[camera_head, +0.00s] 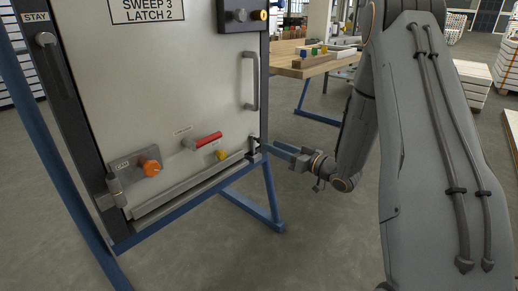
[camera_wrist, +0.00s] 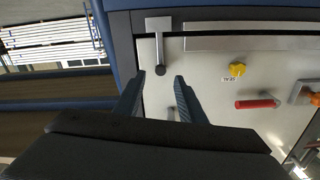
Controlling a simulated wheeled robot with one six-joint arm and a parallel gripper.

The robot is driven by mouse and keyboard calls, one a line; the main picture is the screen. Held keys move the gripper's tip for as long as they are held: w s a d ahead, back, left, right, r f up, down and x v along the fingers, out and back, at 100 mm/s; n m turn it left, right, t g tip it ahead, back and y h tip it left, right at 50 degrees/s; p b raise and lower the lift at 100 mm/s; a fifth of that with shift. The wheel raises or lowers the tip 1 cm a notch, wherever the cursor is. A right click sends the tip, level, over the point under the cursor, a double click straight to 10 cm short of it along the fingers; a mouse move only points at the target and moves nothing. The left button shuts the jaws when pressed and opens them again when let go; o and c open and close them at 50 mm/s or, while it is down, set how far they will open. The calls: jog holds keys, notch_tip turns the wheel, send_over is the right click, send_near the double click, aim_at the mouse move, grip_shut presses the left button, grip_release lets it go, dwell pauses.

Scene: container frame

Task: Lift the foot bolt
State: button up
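The foot bolt (camera_head: 253,143) is at the lower right corner of the door panel in the head view, small and partly dark. In the wrist view, a grey bolt with a round black knob (camera_wrist: 160,70) stands against the panel near its edge; I take it to be the same part. My gripper (camera_wrist: 158,84) is open, its two dark fingers spread either side of the knob's line. The knob shows just beyond the gap between the tips, with no contact visible. In the head view my gripper (camera_head: 267,148) reaches the panel's right edge beside the bolt.
The grey door panel (camera_head: 205,85) carries a red lever (camera_head: 208,138), an orange knob (camera_head: 152,168), a yellow knob (camera_head: 221,154) and a vertical pull handle (camera_head: 250,80). A blue frame (camera_head: 190,208) supports it. A wooden workbench (camera_head: 300,70) stands behind.

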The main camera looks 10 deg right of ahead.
aim_at(261, 141)
jog(key=b+x, duration=0.2)
jog(key=x, duration=0.5)
jog(key=shift+w+a, duration=0.2)
grip_shut()
